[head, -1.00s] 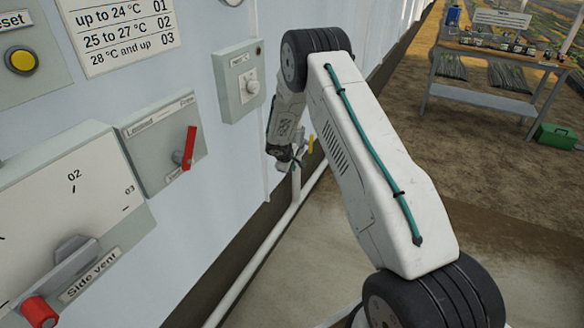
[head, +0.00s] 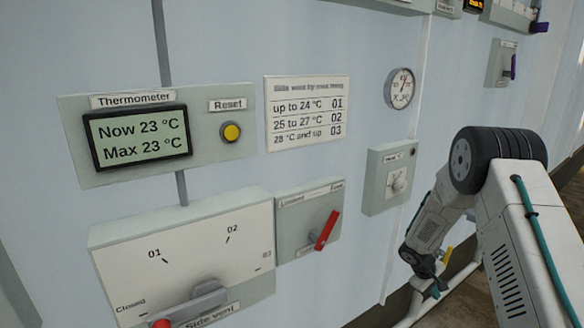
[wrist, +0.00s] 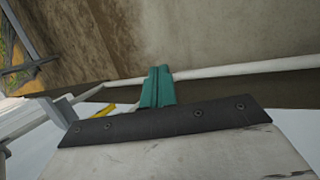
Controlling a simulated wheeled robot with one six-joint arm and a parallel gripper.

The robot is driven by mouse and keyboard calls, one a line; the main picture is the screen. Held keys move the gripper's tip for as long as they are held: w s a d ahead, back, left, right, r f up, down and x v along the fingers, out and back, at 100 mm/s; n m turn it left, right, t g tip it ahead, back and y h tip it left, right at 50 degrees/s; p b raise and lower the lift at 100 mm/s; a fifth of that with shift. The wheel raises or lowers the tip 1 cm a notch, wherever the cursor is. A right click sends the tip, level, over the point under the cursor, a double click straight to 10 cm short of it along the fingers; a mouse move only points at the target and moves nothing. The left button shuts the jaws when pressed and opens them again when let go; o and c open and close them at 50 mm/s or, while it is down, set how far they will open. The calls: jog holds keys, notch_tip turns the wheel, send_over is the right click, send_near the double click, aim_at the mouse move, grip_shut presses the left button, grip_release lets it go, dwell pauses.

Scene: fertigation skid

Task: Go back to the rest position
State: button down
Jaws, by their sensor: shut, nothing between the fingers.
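My gripper (head: 436,288) hangs low at the right of the head view, at the end of my folded arm, in front of the wall near a white pipe. It is small there and partly hidden by my wrist. In the wrist view its teal fingers (wrist: 157,88) are together with nothing between them. They point toward the floor and the pipe, apart from the wall panels.
On the wall are a thermometer (head: 138,137) reading now 23 °C and max 23 °C, a reset button (head: 231,132), a side vent dial (head: 195,240), a red-handled switch (head: 327,231), a knob box (head: 390,180) and a gauge (head: 399,88). A white pipe (wrist: 225,70) runs along the wall's foot.

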jog(key=s+a+r+m+g+y, duration=0.15)
jog(key=s+a+r, duration=0.25)
jog(key=s+r, duration=0.65)
jog(key=s+a+r+m+g+y, duration=0.15)
jog(key=s+a+r, duration=0.5)
jog(key=r, duration=0.65)
jog(key=s+a+r+t+y, duration=0.1)
jog(key=s+a+r, duration=0.2)
jog(key=s+r, duration=0.2)
jog(key=s+a+r+m+t+y, duration=0.1)
jog(key=s+a+r, duration=0.3)
jog(key=s, duration=0.7)
jog(key=s+a+r+t, duration=0.2)
jog(key=s+r, duration=0.3)
jog(key=s, duration=0.3)
jog(key=shift+a+r+m+t+y, duration=0.3)
jog(key=shift+a+r+y, duration=0.1)
jog(key=shift+a, duration=0.3)
jog(key=shift+f, duration=0.1)
